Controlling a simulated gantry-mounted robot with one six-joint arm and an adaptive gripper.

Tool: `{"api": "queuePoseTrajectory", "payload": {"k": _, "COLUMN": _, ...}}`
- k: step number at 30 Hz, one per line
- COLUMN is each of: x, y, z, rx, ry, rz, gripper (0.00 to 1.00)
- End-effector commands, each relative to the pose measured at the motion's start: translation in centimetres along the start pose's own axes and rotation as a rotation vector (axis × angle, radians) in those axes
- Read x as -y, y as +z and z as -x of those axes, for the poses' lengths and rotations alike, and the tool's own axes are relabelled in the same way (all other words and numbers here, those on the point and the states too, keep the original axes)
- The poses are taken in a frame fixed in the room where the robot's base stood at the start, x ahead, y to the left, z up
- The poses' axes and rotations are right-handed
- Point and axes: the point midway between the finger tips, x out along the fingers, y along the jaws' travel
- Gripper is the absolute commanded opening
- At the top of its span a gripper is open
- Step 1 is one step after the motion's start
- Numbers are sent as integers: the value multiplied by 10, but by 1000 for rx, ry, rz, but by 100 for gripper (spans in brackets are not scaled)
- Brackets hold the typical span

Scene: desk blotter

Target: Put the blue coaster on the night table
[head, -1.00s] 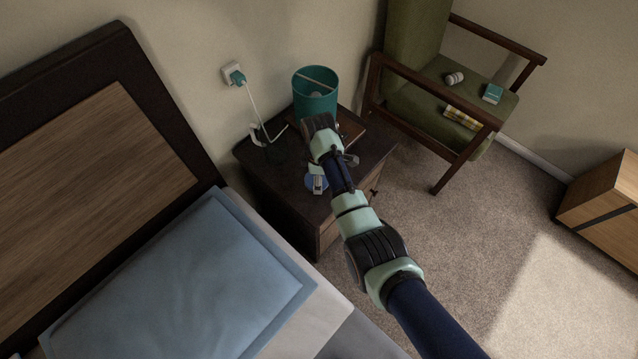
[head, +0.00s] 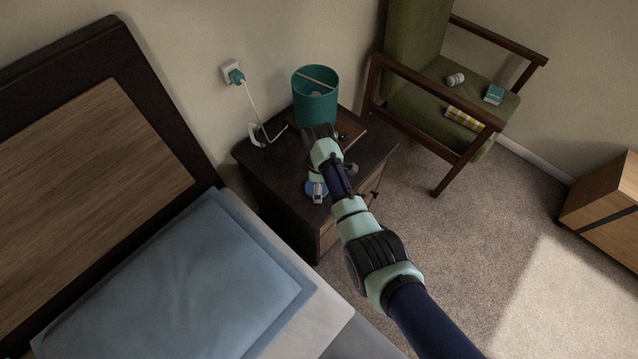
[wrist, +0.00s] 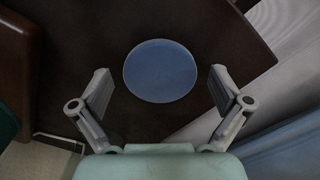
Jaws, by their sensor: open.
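The blue coaster (wrist: 160,71) is a round flat disc lying on the dark brown night table (wrist: 85,40), as the wrist view shows. In the head view part of the coaster (head: 311,187) shows beside my gripper; the rest is hidden by it. The night table (head: 270,185) stands beside the bed. My gripper (wrist: 160,92) is open over the night table, its two fingers apart to the left and right of the coaster. Nothing is held between the fingers.
A teal lamp (head: 315,97) stands on the back of the night table, near a wall plug with a white cable (head: 254,110). The bed with a blue pillow (head: 185,275) is at the left. A green armchair (head: 420,115) holding small items stands at the back right.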

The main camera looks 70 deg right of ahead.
Motion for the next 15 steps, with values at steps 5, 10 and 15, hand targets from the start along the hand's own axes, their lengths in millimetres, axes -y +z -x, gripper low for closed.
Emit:
{"api": "queuePoseTrajectory", "payload": {"k": 5, "x": -1, "y": 0, "z": 21, "rx": -1, "ry": 2, "rz": 0, "gripper": 100}}
{"api": "queuePoseTrajectory", "payload": {"k": 10, "x": -1, "y": 0, "z": 66, "rx": -1, "ry": 3, "rz": 0, "gripper": 100}}
{"api": "queuePoseTrajectory", "payload": {"k": 15, "x": 0, "y": 0, "z": 103, "rx": 0, "ry": 1, "rz": 0, "gripper": 100}}
